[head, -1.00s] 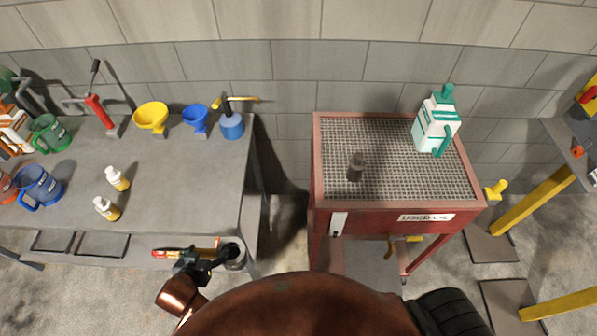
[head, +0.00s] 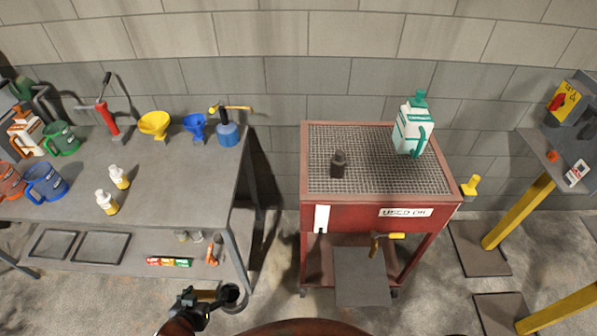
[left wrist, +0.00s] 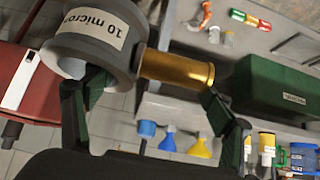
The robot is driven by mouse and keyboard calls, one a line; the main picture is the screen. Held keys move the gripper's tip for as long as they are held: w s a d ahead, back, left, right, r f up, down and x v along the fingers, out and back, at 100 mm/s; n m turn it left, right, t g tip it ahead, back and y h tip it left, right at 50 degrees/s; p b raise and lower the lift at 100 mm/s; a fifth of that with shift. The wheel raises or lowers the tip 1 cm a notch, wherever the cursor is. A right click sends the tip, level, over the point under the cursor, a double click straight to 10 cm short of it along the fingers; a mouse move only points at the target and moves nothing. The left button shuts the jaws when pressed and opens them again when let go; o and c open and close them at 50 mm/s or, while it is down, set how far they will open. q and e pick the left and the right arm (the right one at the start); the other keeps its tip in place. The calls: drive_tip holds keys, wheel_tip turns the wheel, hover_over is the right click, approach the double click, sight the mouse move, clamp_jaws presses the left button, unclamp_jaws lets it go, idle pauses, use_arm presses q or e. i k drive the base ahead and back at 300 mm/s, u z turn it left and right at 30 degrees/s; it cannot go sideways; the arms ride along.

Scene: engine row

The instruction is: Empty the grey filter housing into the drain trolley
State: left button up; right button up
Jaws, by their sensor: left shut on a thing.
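My left gripper (head: 207,298) is shut on the grey filter housing (head: 229,294) at the bottom of the head view. The housing is held clear in front of the bench, its dark round opening showing; its contents cannot be made out. In the left wrist view the housing (left wrist: 88,45) has a "10 micron" label and a brass cylinder (left wrist: 176,69) on its side, between the fingers. The drain trolley (head: 365,217) is red, with a mesh top and a "USED OIL" label, to the right of and beyond the gripper. My right gripper is not in view.
A small dark canister (head: 338,165) and a white-and-green jug (head: 413,127) stand on the mesh, which is bare at front right. The grey bench (head: 165,180) holds jugs, funnels and bottles. A yellow-legged stand (head: 520,210) is at right. Floor shows between bench and trolley.

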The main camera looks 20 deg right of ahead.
sight(382, 190)
drive_tip(key=u, duration=2)
drive_tip(key=k, duration=1.65)
drive_tip(key=z, duration=2.55)
drive_tip(key=i, duration=0.5)
drive_tip(key=z, duration=0.05)
